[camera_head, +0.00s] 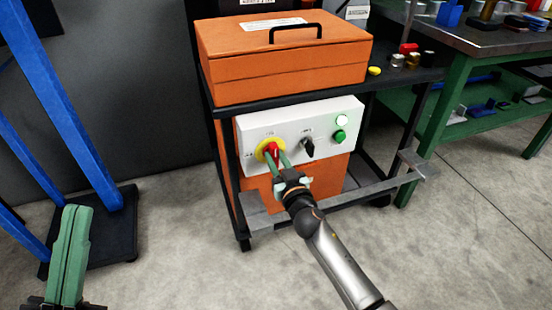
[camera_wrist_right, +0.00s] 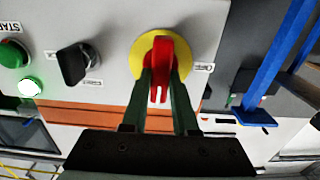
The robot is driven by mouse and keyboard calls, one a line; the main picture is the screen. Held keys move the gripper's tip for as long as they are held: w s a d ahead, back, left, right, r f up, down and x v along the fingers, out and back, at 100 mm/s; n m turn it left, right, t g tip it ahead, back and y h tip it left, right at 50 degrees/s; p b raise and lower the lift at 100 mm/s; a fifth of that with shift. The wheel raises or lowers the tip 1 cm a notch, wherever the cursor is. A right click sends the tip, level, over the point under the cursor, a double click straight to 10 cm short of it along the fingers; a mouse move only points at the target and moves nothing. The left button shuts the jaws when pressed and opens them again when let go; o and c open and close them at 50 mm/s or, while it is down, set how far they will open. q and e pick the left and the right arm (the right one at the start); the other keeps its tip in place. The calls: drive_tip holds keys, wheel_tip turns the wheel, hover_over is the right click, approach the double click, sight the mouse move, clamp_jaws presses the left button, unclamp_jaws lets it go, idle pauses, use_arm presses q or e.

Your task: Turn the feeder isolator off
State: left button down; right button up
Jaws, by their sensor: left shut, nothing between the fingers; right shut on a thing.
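The feeder isolator is a red rotary handle (camera_head: 274,149) on a yellow round plate (camera_head: 261,154), set in the left part of a white control panel (camera_head: 330,122). My right gripper (camera_head: 279,160) is shut on the red handle, one green finger on each side. In the right wrist view the red handle (camera_wrist_right: 160,66) stands between the fingers (camera_wrist_right: 161,85), in front of the yellow plate (camera_wrist_right: 138,52). In that view the handle points along the fingers. My left gripper (camera_head: 75,225) is shut and empty at the lower left, well away from the panel.
An orange box (camera_head: 285,62) stands above the panel on a black cart. Blue posts (camera_head: 70,120) stand at left. Bare floor lies in front.

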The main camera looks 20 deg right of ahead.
clamp_jaws()
drive_tip(key=shift+n, duration=0.4)
drive_tip(key=n, duration=0.3)
drive_tip(key=shift+a, duration=0.1)
drive_tip(key=n, duration=0.4)
drive_tip(key=shift+a+f+n, duration=0.15)
drive_tip(key=shift+n, duration=0.15)
drive_tip(key=n, duration=0.9)
drive_tip(key=shift+a+f, duration=0.15)
drive_tip(key=shift+f, duration=0.15)
drive_tip(key=shift+n, duration=0.4)
